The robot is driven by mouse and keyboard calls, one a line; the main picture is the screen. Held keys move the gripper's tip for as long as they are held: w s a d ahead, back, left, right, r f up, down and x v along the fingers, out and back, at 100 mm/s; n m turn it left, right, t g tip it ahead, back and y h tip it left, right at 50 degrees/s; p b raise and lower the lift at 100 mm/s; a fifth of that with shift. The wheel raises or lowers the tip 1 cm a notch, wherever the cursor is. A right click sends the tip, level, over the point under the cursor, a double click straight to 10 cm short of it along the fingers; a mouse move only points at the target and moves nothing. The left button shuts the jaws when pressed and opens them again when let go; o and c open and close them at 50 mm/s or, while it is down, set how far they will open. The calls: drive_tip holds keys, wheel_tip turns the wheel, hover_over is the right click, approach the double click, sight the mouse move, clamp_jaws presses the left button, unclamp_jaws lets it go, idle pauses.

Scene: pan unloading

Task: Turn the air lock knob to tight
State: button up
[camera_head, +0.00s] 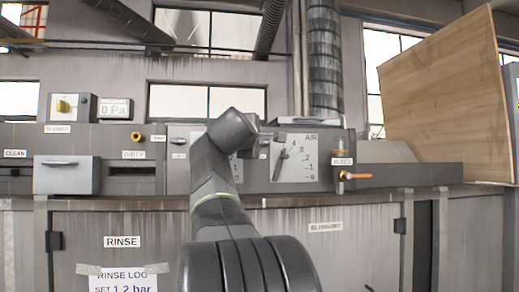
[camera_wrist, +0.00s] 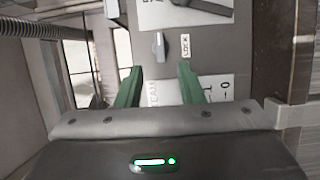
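The lock knob (camera_wrist: 160,46) is a small grey knob on the dark panel in the wrist view, with a LOCK label (camera_wrist: 186,45) beside it. Its grip lies lengthwise up and down in that picture. My gripper (camera_wrist: 159,70) is open, with its two green fingers apart. The knob shows in the gap, a little beyond the fingertips; no contact is seen. No tight marking is readable. In the head view my arm covers the gripper, and the AIR dial (camera_head: 310,160) with its dark pointer is just right of the arm.
A STEAM dial plate (camera_wrist: 160,94) lies behind the fingers in the wrist view, and the dark AIR pointer (camera_wrist: 206,6) is at its top.

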sight(263, 142)
drive_tip(key=s, duration=0.4)
drive_tip(key=shift+s+a+b, duration=0.15)
drive_tip(key=shift+a+b, duration=0.25)
drive_tip(key=w+d+p, duration=0.1)
drive_tip(key=w, duration=0.3)
drive_tip(key=w+p, duration=0.2)
drive_tip(key=w, duration=0.3)
drive_tip(key=w+d+p, duration=0.1)
drive_tip(key=w+p, duration=0.1)
drive_tip(key=w, duration=0.2)
drive_tip(key=shift+w+d, duration=0.3)
drive_tip(key=shift+d, duration=0.05)
